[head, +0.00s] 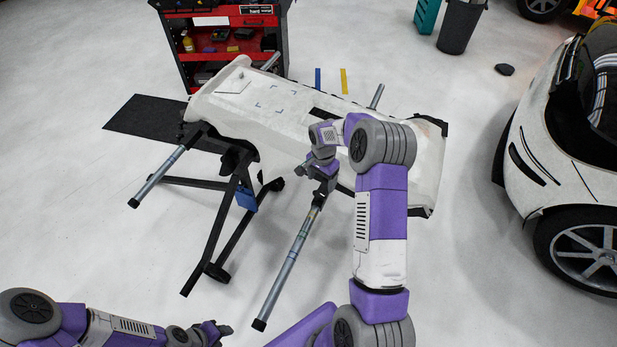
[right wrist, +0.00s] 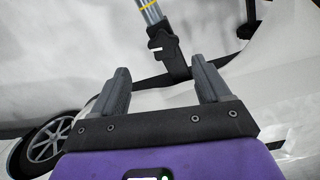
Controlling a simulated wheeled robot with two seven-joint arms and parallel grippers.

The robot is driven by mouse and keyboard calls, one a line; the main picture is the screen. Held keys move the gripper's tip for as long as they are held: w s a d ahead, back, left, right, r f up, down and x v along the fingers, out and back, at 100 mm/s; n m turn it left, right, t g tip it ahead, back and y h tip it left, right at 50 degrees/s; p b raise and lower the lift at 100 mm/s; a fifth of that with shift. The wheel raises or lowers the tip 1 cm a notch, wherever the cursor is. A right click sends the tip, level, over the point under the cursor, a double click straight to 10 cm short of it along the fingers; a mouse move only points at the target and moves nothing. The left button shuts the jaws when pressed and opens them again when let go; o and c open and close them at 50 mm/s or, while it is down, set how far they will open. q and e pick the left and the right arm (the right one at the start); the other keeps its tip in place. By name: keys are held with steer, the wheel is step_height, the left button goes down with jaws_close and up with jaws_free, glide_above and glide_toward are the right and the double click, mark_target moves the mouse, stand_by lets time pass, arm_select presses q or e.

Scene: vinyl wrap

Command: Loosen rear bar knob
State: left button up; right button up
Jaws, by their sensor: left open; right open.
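A grey metal bar (head: 285,270) slants out from under the white bumper (head: 290,120) on the stand. My right gripper (head: 322,190) is at this bar's upper end and hides the fitting there. In the right wrist view the bar (right wrist: 149,10) ends in a black notched bracket (right wrist: 163,48), seen beyond and between the open, empty fingers of my right gripper (right wrist: 165,88). A second bar (head: 165,177) sticks out on the left. My left gripper (head: 222,330) is open and empty at the bottom left, away from the stand.
The dark stand legs (head: 215,235) stand left of the right gripper. A red tool cart (head: 225,40) is behind, with a black mat (head: 150,122) on the floor beside it. A white car (head: 565,160) is at the right. The floor in front is mostly clear.

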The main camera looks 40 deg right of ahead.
mark_target(320, 193)
steer(key=shift+w+f, duration=0.55)
steer(key=shift+f, duration=0.2)
steer(key=f, duration=0.3)
steer(key=f+b, duration=0.1)
steer(key=f, duration=0.1)
steer(key=shift+s, duration=0.3)
arm_select(q)
steer(key=shift+w+f, duration=0.25)
steer(key=shift+f, duration=0.4)
arm_select(e)
steer(key=shift+f, duration=0.55)
steer(key=c, duration=1)
